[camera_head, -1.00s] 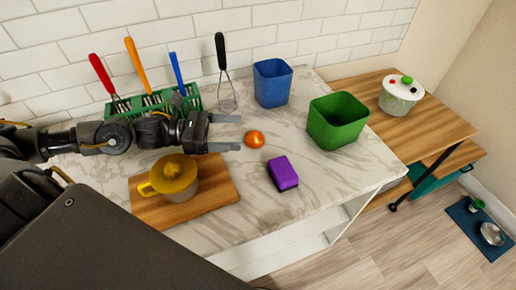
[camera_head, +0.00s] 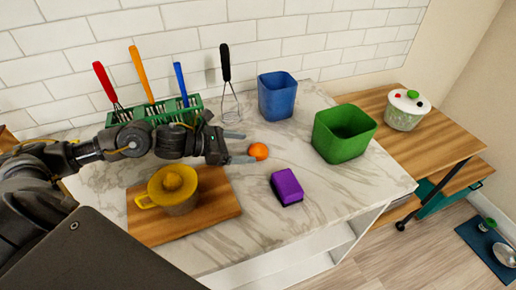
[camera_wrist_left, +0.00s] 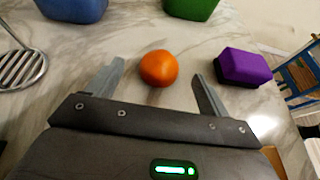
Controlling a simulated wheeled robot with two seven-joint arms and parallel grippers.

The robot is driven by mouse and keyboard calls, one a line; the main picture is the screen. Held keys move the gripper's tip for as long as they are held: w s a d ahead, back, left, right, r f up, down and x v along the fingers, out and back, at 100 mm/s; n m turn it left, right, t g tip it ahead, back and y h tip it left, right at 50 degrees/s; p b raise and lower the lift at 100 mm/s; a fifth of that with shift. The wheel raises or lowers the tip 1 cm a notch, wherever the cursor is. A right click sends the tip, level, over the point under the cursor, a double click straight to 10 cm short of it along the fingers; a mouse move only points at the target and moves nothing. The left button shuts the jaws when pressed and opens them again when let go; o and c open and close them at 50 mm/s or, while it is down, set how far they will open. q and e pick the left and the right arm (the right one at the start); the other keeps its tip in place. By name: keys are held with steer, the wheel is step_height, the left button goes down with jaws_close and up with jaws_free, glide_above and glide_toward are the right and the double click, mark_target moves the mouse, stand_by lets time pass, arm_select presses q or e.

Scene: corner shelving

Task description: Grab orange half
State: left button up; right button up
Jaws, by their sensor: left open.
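The orange half (camera_head: 258,151) lies on the marble countertop, its rounded orange skin showing. My left gripper (camera_head: 240,147) is open just to the left of it, with its fingers pointing at it. In the left wrist view the orange half (camera_wrist_left: 158,68) sits between and slightly beyond the two fingertips of the left gripper (camera_wrist_left: 158,80). Neither finger visibly touches it. My right gripper is not in view.
A purple sponge (camera_head: 287,187) lies right of the orange. A blue bin (camera_head: 277,96) and green bin (camera_head: 343,133) stand behind. A yellow juicer (camera_head: 174,188) sits on a wooden board (camera_head: 220,208).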

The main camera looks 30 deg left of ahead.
mark_target(252, 148)
arm_select(q)
steer(key=p+x, duration=0.2)
steer(key=x, duration=0.2)
steer(key=shift+w+d, duration=0.1)
steer(key=shift+d, duration=0.15)
steer(key=shift+w+d+f, duration=0.15)
steer(key=shift+f, duration=0.1)
steer(key=shift+c, duration=0.3)
steer(key=c, duration=1)
